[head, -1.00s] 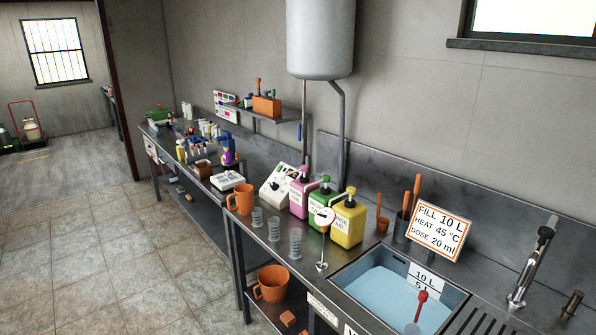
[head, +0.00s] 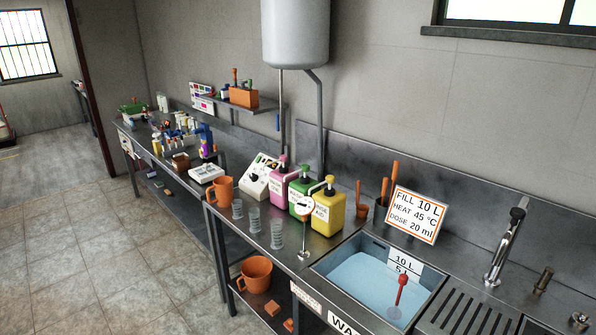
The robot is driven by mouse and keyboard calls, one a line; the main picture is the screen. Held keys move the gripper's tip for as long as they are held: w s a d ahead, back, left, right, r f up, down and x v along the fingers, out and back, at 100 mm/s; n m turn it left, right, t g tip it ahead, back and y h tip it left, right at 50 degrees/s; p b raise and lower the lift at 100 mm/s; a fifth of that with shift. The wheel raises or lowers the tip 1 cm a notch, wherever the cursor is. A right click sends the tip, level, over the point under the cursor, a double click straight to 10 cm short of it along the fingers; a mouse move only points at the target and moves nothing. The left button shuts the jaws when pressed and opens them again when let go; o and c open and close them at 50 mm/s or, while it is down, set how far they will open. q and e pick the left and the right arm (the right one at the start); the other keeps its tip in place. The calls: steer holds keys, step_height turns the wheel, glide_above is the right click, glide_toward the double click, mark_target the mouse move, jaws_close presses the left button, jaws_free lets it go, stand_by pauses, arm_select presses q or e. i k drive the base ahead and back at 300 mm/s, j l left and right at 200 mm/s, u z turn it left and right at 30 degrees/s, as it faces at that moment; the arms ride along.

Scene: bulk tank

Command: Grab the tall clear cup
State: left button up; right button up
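Three clear cups stand upright in a row on the steel counter, left of the sink. The nearest clear cup (head: 277,234) looks the tallest. The middle clear cup (head: 254,219) and the farthest clear cup (head: 237,208) look shorter, though distance makes their heights hard to compare. All three stand apart from each other. Neither of my grippers is in the head view.
An orange jug (head: 222,191) stands behind the cups. Pink, green and yellow pump bottles (head: 328,211) stand to their right. A dial thermometer (head: 305,208) stands close to the nearest cup. The sink (head: 325,271) holds bluish liquid. Tiled floor (head: 90,240) is clear at left.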

mark_target(276, 224)
steer(key=i+j, duration=0.15)
steer(key=j, duration=0.2)
steer(key=i+j, duration=0.15)
steer(key=j, duration=0.15)
steer(key=i+j, duration=0.2)
steer(key=j, duration=0.15)
steer(key=i+j, duration=0.15)
steer(key=j, duration=0.15)
